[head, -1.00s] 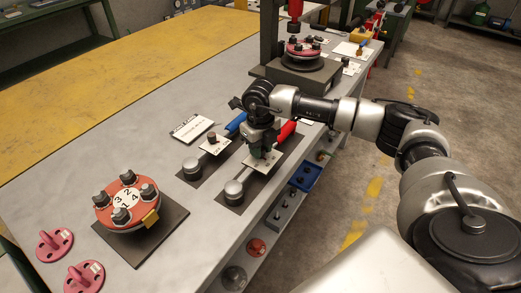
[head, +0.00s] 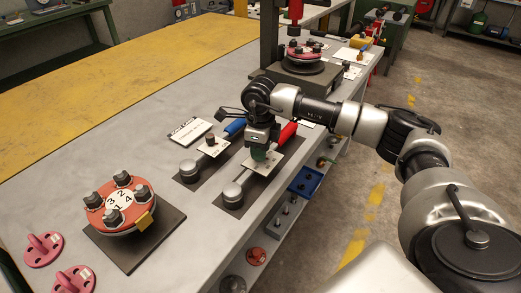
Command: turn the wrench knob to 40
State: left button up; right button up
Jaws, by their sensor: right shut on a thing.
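Two wrenches lie on dark mats on the grey bench. The nearer one has a red handle (head: 287,134), a round silver head (head: 232,194) and a white plate (head: 268,168). The other has a blue handle (head: 234,128), a silver head (head: 189,169) and a white plate with a small dark knob (head: 210,141). My right gripper (head: 260,155) points down over the red-handled wrench's plate and is shut on its knob, which the fingers mostly hide. The scale marks are too small to read. My left gripper is out of view.
A red flanged spool (head: 119,203) with numbered dark studs stands on a dark mat at front left. Pink pegged parts (head: 43,248) lie at the left edge. A white card (head: 189,131) lies behind the wrenches. A second red spool (head: 304,49) sits on a stand farther back.

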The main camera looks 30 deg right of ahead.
jog(key=shift+r, duration=0.1)
dwell(0.3)
jog(key=o, duration=0.9)
jog(key=shift+o, duration=0.2)
notch_tip(320, 180, up, 11)
jog(key=b, duration=0.1)
